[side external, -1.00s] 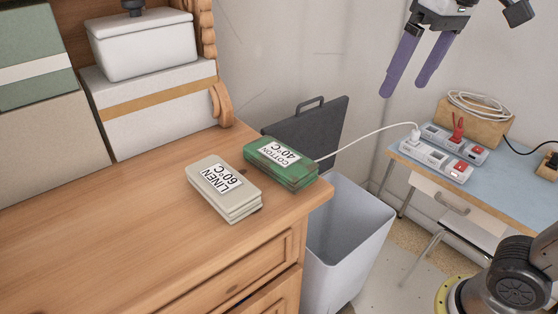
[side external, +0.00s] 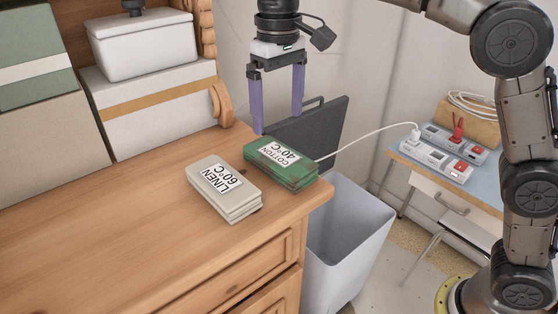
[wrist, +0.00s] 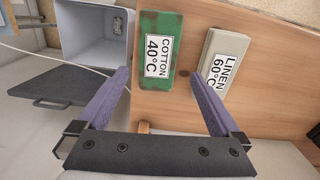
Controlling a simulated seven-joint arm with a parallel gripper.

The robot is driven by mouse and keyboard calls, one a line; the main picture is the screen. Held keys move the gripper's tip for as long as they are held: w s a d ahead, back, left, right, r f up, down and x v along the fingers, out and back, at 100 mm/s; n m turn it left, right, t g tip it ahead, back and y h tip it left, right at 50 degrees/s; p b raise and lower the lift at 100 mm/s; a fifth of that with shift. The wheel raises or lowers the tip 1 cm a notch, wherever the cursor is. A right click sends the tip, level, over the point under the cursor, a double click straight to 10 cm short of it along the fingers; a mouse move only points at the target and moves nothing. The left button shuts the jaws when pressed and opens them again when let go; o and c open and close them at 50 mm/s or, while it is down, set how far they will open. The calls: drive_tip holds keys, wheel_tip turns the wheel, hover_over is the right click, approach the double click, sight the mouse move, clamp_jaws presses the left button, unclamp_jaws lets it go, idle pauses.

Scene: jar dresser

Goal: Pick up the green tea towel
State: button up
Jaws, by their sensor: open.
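The green tea towel (side external: 268,172) lies folded near the right end of the wooden dresser top, with a white label reading "COTTON 40°C". It also shows in the wrist view (wrist: 162,22), ahead of and between the fingers. A beige folded towel (side external: 208,192) labelled "LINEN 60°C" lies next to it, and shows in the wrist view (wrist: 222,42) to the right of the green one. My gripper (side external: 277,122) is open and empty, pointing down above the back of the dresser near the green towel. In the wrist view its purple fingers (wrist: 162,84) are spread wide.
A light grey bin (side external: 345,240) with a raised dark lid (side external: 315,130) stands beside the dresser's right end. A blue table (side external: 500,185) with power strips is at the right. The dresser's front top is clear.

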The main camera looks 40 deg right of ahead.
sight(279, 154)
drive_tip(key=f, duration=1)
drive_tip(key=shift+w+d, duration=0.1)
drive_tip(key=shift+d, duration=0.1)
drive_tip(key=c, duration=1.1)
